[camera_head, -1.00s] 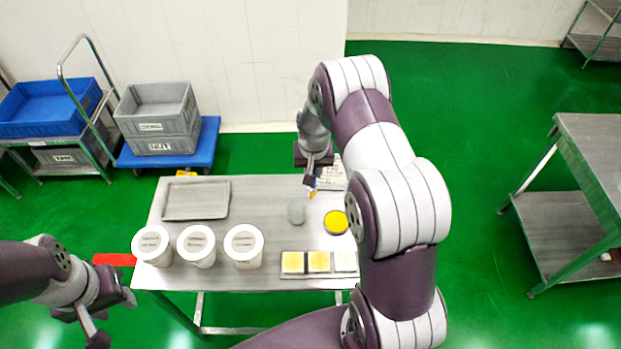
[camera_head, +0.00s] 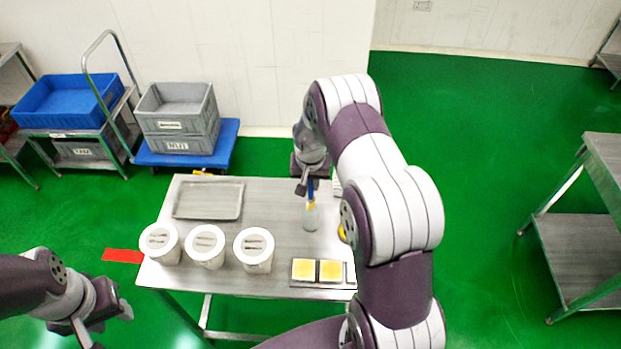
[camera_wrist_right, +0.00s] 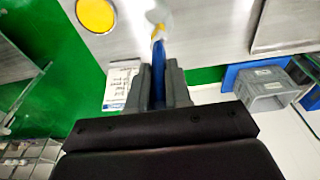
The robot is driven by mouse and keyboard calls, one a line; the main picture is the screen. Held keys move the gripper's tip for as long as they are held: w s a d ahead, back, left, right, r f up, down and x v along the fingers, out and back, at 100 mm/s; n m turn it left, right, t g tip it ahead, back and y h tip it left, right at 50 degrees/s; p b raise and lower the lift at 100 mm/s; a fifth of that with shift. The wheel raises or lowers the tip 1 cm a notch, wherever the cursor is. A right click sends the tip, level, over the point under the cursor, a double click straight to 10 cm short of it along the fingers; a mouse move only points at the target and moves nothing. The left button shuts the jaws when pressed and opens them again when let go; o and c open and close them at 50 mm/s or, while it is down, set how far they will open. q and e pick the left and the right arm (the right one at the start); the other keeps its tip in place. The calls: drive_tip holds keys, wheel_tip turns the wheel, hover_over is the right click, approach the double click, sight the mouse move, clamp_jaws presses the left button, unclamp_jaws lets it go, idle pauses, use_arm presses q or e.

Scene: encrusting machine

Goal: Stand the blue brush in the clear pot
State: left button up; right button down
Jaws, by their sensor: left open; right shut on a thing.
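My right gripper (camera_head: 309,184) is shut on the blue brush (camera_wrist_right: 158,88), holding its blue handle, above the clear pot (camera_head: 311,219). The brush points down, and its yellow part (camera_head: 311,205) overlaps the pot's top in the head view. In the right wrist view the yellow part (camera_wrist_right: 157,33) and pale tip line up with the clear pot (camera_wrist_right: 150,14). I cannot tell how deep the tip sits, or whether it touches the pot. My left gripper (camera_head: 112,322) is open and empty at the lower left, off the table.
The steel table (camera_head: 225,286) carries a grey tray (camera_head: 208,199), white lidded tubs (camera_head: 254,250) and yellow squares on a plate (camera_head: 317,283). A yellow disc (camera_wrist_right: 96,14) stands near the pot, mostly hidden by my right arm in the head view.

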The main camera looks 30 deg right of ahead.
sight(311, 198)
drive_tip(key=shift+f+b, duration=2.3)
drive_tip(key=shift+f, duration=0.9)
drive_tip(key=c, duration=1)
unclamp_jaws()
drive_tip(key=r+b, duration=0.1)
drive_tip(key=r, duration=0.3)
drive_tip(key=s+r+b, duration=0.1)
drive_tip(key=r, duration=0.3)
drive_tip(key=a+r+b, duration=0.1)
drive_tip(key=r, duration=0.3)
drive_tip(key=shift+s+r, duration=0.3)
drive_tip(key=shift+r, duration=0.05)
